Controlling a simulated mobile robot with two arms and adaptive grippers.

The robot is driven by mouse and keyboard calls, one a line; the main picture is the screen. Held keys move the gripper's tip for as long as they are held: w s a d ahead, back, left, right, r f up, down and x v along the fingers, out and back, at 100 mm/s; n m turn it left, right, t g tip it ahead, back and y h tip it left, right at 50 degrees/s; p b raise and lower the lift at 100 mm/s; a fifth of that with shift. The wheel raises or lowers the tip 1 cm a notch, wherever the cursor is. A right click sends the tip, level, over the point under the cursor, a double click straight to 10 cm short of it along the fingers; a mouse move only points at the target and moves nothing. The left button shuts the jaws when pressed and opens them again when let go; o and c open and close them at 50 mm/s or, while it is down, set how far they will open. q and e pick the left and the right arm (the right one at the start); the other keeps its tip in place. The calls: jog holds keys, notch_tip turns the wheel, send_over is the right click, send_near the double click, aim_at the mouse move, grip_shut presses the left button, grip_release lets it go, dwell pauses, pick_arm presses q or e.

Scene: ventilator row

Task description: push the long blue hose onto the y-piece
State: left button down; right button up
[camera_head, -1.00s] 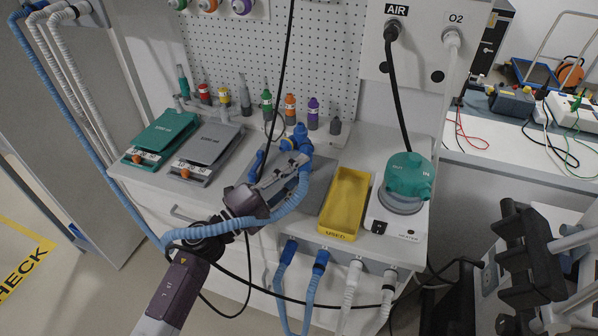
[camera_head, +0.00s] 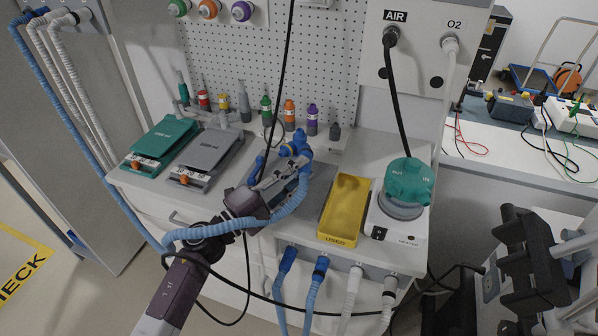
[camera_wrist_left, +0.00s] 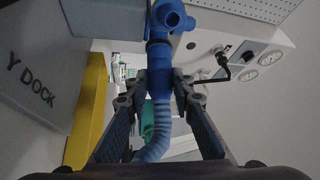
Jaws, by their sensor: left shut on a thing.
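The long blue hose (camera_head: 235,226) rises along the left and loops over my left arm to my left gripper (camera_head: 288,173). In the left wrist view, the fingers are shut on the blue cuff (camera_wrist_left: 160,84) at the hose's end, with the ribbed hose (camera_wrist_left: 158,135) bending below it. The blue y-piece (camera_head: 297,140) sits just beyond the fingertips. It also shows in the left wrist view (camera_wrist_left: 165,18), in line with the cuff. The cuff and y-piece look to meet end to end; how deep the fit is, I cannot tell. My right gripper is not clearly seen.
A yellow tray (camera_head: 344,207) and a heater with a teal-topped chamber (camera_head: 407,184) stand right of the gripper. Green and grey flat devices (camera_head: 208,157) lie to the left. A grey Y DOCK block (camera_wrist_left: 35,85) shows beside the fingers. Black cables hang nearby.

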dwell(0.4)
pick_arm(q)
jog(key=c, duration=1.6)
grip_release()
pick_arm(e)
jog(key=shift+d, duration=0.15)
pick_arm(q)
jog(key=shift+a, duration=0.1)
pick_arm(e)
jog(key=shift+d, duration=0.15)
pick_arm(q)
jog(key=v, duration=1.2)
pick_arm(e)
jog(key=shift+a, duration=0.2)
